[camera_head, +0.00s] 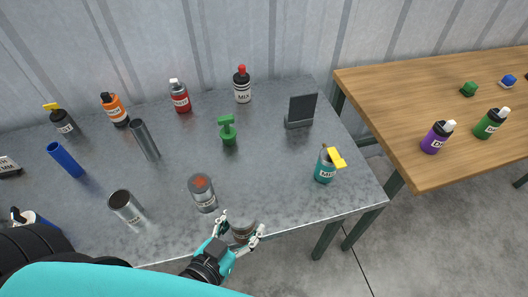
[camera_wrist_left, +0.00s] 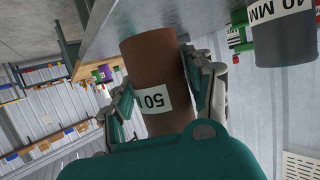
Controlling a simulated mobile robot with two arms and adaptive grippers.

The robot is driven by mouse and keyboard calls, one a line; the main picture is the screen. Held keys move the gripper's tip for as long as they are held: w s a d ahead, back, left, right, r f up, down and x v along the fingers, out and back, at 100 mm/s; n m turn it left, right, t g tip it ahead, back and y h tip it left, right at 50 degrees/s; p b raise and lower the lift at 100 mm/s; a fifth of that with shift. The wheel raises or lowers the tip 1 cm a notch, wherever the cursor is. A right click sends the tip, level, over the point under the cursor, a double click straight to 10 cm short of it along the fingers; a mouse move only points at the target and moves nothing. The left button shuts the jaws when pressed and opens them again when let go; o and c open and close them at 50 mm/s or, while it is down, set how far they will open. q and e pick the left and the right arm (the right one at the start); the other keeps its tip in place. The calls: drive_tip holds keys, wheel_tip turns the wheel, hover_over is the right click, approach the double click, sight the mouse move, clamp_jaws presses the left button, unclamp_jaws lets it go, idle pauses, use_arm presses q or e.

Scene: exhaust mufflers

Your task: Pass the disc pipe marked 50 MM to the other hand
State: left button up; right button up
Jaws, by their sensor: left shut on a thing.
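In the left wrist view, the rust-brown pipe with a white label reading "50" (camera_wrist_left: 154,62) sits between the two fingers of my left gripper (camera_wrist_left: 162,88). The rest of its label is hidden. In the head view, my left gripper (camera_head: 240,231) is at the table's front edge, its fingers on either side of the pipe (camera_head: 243,229). The gripper is shut on it. I cannot tell how high the pipe is above the table. My right gripper is not in view.
A grey pipe marked 40 MM (camera_wrist_left: 284,38) is close by. On the metal table (camera_head: 265,170) stand a short labelled pipe (camera_head: 202,193), another pipe (camera_head: 125,206) and several bottles. A teal bottle (camera_head: 325,167) is at the right. A wooden table (camera_head: 420,85) stands beyond.

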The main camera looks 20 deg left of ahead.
use_arm(q)
drive_tip(key=w+a+r+n+y, duration=0.1)
drive_tip(key=w+a+r, duration=0.1)
drive_tip(key=w+r, duration=0.4)
drive_tip(key=w+a+r+n+y, duration=0.1)
drive_tip(key=w+a+r, duration=0.2)
drive_tip(key=w+r, duration=0.3)
drive_tip(key=w, duration=0.3)
drive_tip(key=shift+a+y, duration=0.2)
drive_tip(key=shift+y, duration=0.1)
